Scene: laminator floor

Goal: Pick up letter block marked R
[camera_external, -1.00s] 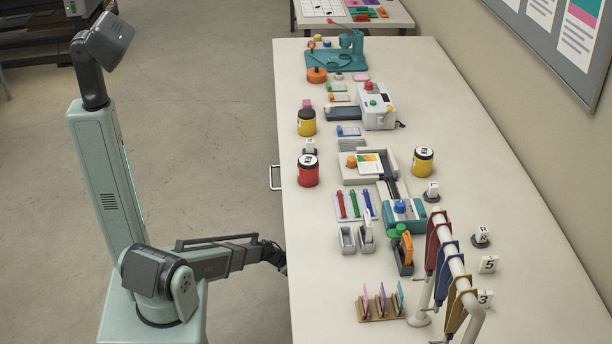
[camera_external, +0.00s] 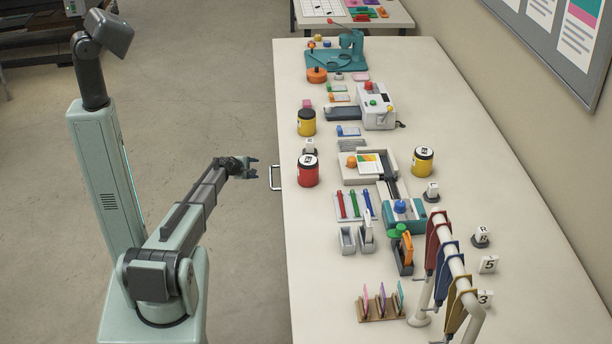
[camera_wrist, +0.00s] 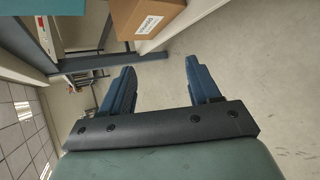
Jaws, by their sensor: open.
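Several small white blocks with dark marks stand on the bench. One (camera_external: 482,235) on a dark round base at the right seems to bear an R, but the mark is too small to be sure. Others are a block (camera_external: 432,189) by the yellow jar and a block (camera_external: 310,146) behind the red jar, their marks unreadable. My gripper (camera_external: 252,168) is open and empty, off the bench's left edge near the metal handle. In the wrist view its two blue fingers (camera_wrist: 160,78) are apart with nothing between them; no letter block shows there.
The white bench (camera_external: 530,220) is crowded along its middle. A red jar (camera_external: 308,171) stands near its left edge. A rack of hanging coloured pieces (camera_external: 447,255) rises at the front right, beside blocks marked 5 (camera_external: 488,264) and 3 (camera_external: 485,298). A cardboard box (camera_wrist: 146,15) shows in the wrist view.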

